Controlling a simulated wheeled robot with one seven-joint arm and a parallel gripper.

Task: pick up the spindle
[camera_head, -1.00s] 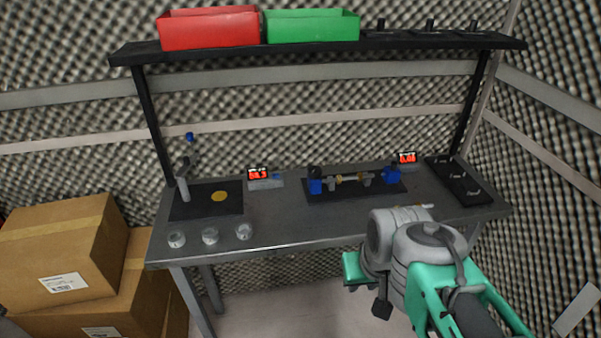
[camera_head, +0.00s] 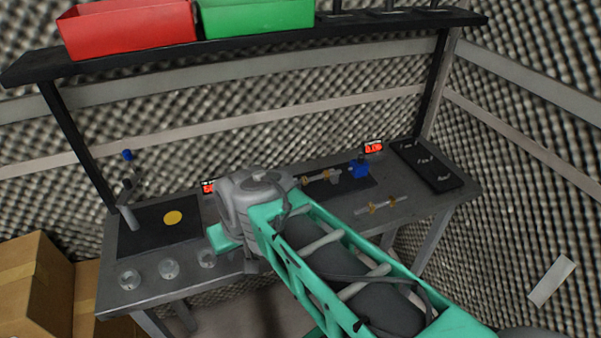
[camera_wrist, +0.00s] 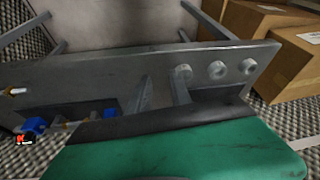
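A spindle, a thin pale rod with gold collars (camera_head: 380,205), lies on the bare right front of the workbench in the head view. It shows at the left edge of the wrist view (camera_wrist: 16,91). A similar gold-and-grey shaft (camera_head: 318,179) sits in the fixture with blue blocks, partly covered by my arm. In the wrist view my gripper (camera_wrist: 160,82) has two grey fingers standing apart with nothing between them. It is over the bench's front part, well away from the loose spindle. In the head view my wrist hides the fingers.
A blue block (camera_head: 359,169) stands at the fixture's right end. Clear rings (camera_head: 168,268) line the front left edge. A black tray (camera_head: 428,165) lies at the right. A shelf with red (camera_head: 128,29) and green bins (camera_head: 257,18) hangs above. Cardboard boxes stand left.

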